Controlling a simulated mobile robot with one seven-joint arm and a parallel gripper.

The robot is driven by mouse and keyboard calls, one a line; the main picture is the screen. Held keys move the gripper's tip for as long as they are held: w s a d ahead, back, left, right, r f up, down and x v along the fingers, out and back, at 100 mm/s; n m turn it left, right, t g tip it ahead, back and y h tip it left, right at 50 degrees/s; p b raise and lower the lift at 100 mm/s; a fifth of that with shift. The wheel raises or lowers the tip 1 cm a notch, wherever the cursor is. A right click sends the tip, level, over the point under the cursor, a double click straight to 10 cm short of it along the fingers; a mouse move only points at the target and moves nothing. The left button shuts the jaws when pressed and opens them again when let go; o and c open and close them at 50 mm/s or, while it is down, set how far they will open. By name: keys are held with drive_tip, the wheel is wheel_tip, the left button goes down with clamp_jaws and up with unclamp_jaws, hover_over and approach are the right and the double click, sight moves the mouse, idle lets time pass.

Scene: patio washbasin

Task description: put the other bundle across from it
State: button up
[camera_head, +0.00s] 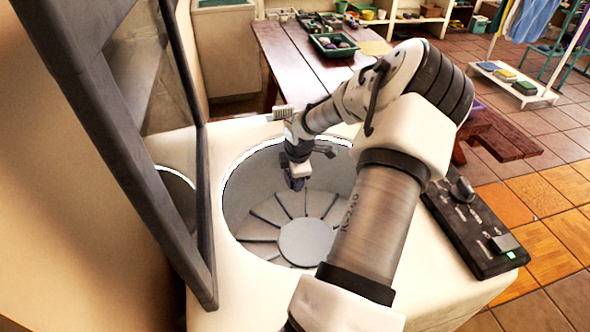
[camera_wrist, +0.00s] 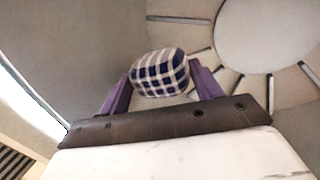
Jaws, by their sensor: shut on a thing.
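My gripper (camera_head: 297,178) hangs inside the round grey drum (camera_head: 245,200), towards its far side and above the floor. In the wrist view my gripper (camera_wrist: 162,86) has its purple fingers shut on a rounded bundle (camera_wrist: 160,72) of white and dark-blue checked cloth. The drum floor has dark radial ribs around a pale central disc (camera_head: 305,242); the disc (camera_wrist: 270,30) also shows at the upper right of the wrist view. I see no second bundle on the visible drum floor. My arm hides the drum's right side.
A dark-framed glass lid (camera_head: 130,150) stands up along the left. A control panel (camera_head: 470,225) with a knob and green light lies at the right. Behind is a wooden table (camera_head: 290,60) with a green tray (camera_head: 333,53). A low white rack (camera_head: 540,97) holds folded items.

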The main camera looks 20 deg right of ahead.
wheel_tip(320, 180, down, 4)
drive_tip(key=b, duration=0.3)
drive_tip(key=shift+r, duration=0.1)
drive_tip(key=shift+f+b, duration=1.1)
drive_tip(key=shift+f, duration=1.45)
drive_tip(key=o, duration=1.2)
drive_tip(key=v, duration=1.4)
drive_tip(key=shift+b, duration=0.4)
drive_tip(key=shift+f, duration=0.15)
